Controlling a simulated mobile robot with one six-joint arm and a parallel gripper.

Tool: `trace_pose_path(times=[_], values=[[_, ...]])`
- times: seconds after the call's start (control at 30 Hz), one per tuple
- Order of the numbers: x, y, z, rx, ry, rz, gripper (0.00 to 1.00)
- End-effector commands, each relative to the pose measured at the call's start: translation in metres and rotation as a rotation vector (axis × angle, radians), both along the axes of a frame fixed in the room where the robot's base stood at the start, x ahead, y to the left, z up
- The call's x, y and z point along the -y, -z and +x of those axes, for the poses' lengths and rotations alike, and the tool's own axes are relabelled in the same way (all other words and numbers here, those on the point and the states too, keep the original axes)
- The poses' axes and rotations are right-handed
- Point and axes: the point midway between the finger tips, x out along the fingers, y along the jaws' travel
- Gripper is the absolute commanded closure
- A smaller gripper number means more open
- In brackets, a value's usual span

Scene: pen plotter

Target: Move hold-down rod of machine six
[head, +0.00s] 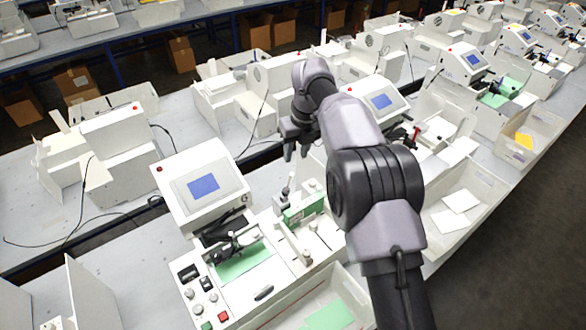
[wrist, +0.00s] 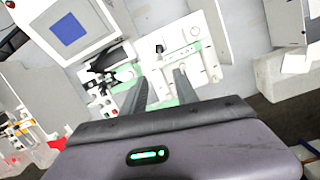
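My gripper (head: 296,152) hangs in the air above the work table, behind the nearest plotter. In the wrist view its two fingers (wrist: 162,82) are apart with nothing between them. The nearest plotter (head: 215,212) has a blue screen, a black pen carriage (head: 228,240) and a green sheet (head: 243,262). Small white posts (head: 306,256) and a dark-tipped upright (head: 285,188) stand on its right side. The wrist view shows a machine's blue screen (wrist: 68,28), a black carriage (wrist: 108,60) and a white panel with knobs (wrist: 193,42). No machine number is readable, and I cannot tell which part is the hold-down rod.
More plotters stand close along the table, one with a blue screen (head: 381,101) behind my arm. An open white bin (head: 462,206) holds paper at the right. A green sheet (head: 330,315) lies in the front tray. Cables (head: 75,218) cross the table at the left.

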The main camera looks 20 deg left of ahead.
Motion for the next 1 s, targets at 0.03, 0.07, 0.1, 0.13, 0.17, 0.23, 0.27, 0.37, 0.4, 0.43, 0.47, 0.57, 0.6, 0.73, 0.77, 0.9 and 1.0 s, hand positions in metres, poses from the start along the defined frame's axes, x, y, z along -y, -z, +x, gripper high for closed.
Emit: trace_pose_path(times=[0.03, 0.07, 0.1, 0.13, 0.17, 0.23, 0.27, 0.37, 0.4, 0.43, 0.47, 0.57, 0.6, 0.73, 0.77, 0.9, 1.0], values=[[0.002, -0.012, 0.0, 0.004, 0.0, 0.001, 0.64], [0.003, -0.019, -0.001, 0.004, 0.0, 0.001, 0.64], [0.004, -0.027, -0.002, 0.002, 0.0, 0.001, 0.64], [0.005, -0.032, -0.002, 0.002, 0.0, 0.001, 0.64], [0.006, -0.038, -0.003, 0.001, 0.0, 0.0, 0.64], [0.008, -0.046, -0.004, 0.001, -0.002, -0.001, 0.64], [0.009, -0.049, -0.004, 0.001, -0.001, -0.001, 0.64], [0.01, -0.055, -0.005, 0.0, -0.001, 0.0, 0.64], [0.01, -0.056, -0.005, 0.0, -0.001, 0.0, 0.64], [0.01, -0.056, -0.005, 0.0, -0.001, 0.0, 0.64], [0.01, -0.057, -0.005, 0.0, -0.001, 0.0, 0.64], [0.01, -0.056, -0.005, 0.0, -0.001, -0.001, 0.64], [0.01, -0.056, -0.005, 0.0, -0.001, -0.001, 0.64], [0.021, -0.054, -0.004, 0.016, -0.041, 0.0, 0.88], [0.03, -0.054, -0.004, 0.03, -0.074, 0.0, 0.93], [0.104, -0.049, -0.018, 0.15, -0.368, -0.013, 1.0], [0.164, -0.039, -0.049, 0.256, -0.615, -0.05, 1.0]])
